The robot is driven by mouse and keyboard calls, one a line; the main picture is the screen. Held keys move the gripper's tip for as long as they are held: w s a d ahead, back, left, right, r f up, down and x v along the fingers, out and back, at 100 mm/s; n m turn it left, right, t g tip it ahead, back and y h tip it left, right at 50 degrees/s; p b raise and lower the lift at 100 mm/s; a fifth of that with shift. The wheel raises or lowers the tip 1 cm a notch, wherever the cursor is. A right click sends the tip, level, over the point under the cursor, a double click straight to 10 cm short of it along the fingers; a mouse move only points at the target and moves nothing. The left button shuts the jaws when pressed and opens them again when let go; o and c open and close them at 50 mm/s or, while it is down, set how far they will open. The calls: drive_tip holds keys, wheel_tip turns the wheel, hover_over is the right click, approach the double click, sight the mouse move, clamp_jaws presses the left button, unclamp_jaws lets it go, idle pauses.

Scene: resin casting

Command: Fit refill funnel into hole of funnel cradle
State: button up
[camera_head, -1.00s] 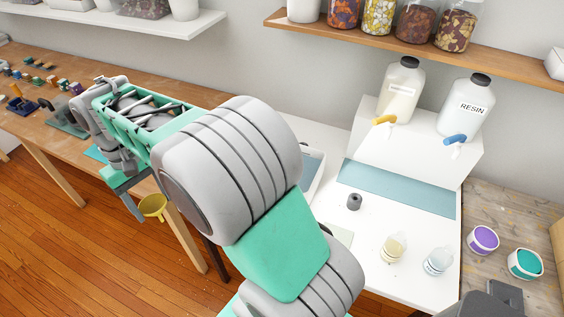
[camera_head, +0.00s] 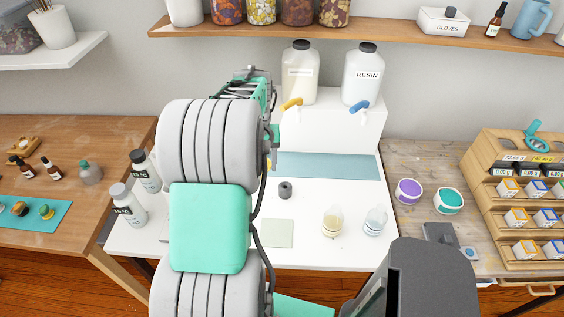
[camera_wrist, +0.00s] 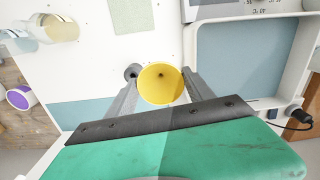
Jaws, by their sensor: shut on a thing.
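The refill funnel is a yellow cone (camera_wrist: 158,90), seen mouth-on in the wrist view with a small dark hole at its middle. My gripper (camera_wrist: 160,77) is shut on it, one grey finger on each side.
The white bench (camera_head: 305,225) holds a small dark grey ring (camera_head: 285,190) and two clear cups. Two jugs stand on a white riser (camera_head: 330,122). Purple (camera_head: 407,190) and teal (camera_head: 449,200) tubs lie between bench and rack. A grey block (camera_wrist: 250,9) and blue-lined tray (camera_wrist: 238,60) are near my gripper.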

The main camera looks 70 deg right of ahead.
drive_tip(key=s+d+f+m, duration=0.1)
drive_tip(key=s+d, duration=0.3)
drive_tip(key=s, duration=0.2)
drive_tip(key=shift+s+d+f, duration=0.2)
drive_tip(key=shift+s+f, duration=0.05)
drive_tip(key=shift+f, duration=0.1)
drive_tip(key=shift+a+f+b, duration=0.15)
drive_tip(key=shift+f+b, duration=1.2)
drive_tip(key=shift+f, duration=0.8)
drive_tip(key=shift+f, duration=0.1)
drive_tip(key=shift+f, duration=0.3)
